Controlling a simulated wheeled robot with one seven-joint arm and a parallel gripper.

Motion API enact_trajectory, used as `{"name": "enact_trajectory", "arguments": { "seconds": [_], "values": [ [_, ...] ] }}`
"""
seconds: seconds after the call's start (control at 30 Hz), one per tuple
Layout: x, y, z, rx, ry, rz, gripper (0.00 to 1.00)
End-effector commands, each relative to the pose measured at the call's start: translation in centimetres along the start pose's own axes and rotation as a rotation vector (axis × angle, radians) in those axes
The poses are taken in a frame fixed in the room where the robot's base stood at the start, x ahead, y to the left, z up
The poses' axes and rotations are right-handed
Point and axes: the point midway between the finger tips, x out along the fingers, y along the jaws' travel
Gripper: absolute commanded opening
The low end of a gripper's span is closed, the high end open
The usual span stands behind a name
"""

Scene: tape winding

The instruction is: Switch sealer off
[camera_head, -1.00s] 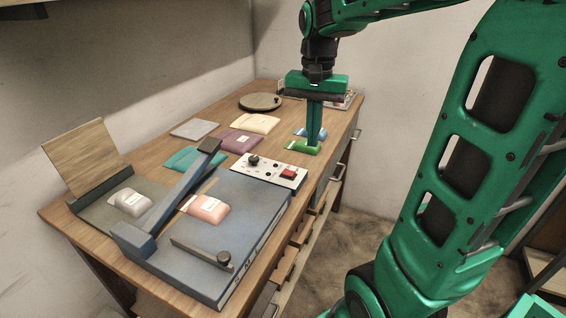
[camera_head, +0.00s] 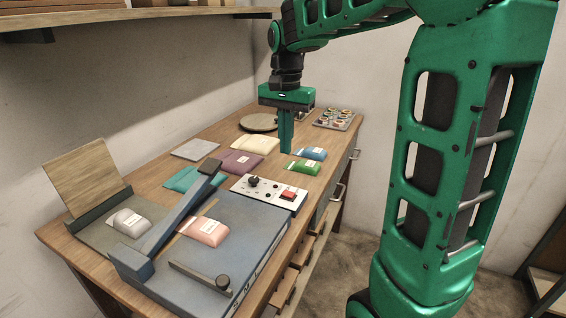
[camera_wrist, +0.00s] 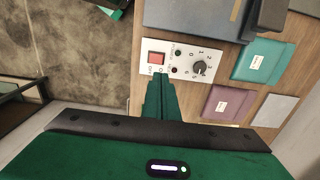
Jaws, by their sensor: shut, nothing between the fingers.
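The sealer (camera_head: 210,250) is a blue-grey flat machine with a long lever arm, at the front of the table in the head view. Its white control panel (camera_head: 268,190) has a red switch (camera_head: 288,195), a black dial (camera_head: 253,181) and small indicators. In the wrist view, the red switch (camera_wrist: 156,58) sits at the panel's left end and the dial (camera_wrist: 201,68) at its right. My gripper (camera_head: 286,150) points down above the table, just behind the panel, shut and empty. In the wrist view, its fingertips (camera_wrist: 160,76) appear just below the red switch, and contact is not shown.
Green (camera_head: 303,167) and blue (camera_head: 312,153) packets lie right of my gripper. Teal, purple and cream packets (camera_head: 255,144) lie behind the sealer. A pink packet (camera_head: 203,231) lies on the sealer, a grey-white one (camera_head: 130,222) left of the lever. A tray (camera_head: 337,119) stands at the back.

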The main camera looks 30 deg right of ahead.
Motion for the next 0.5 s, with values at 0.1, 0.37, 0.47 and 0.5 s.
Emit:
{"name": "enact_trajectory", "arguments": {
  "seconds": [0.1, 0.37, 0.47, 0.5],
  "values": [
    [1.8, 0.1, 0.1, 0.000, -0.003, 0.003, 0.00],
    [6.7, 0.1, 0.1, 0.000, -0.003, 0.004, 0.00],
    [8.5, 0.1, 0.1, 0.000, -0.004, 0.004, 0.00],
    [9.2, 0.1, 0.1, 0.000, -0.003, 0.004, 0.00]
  ]
}}
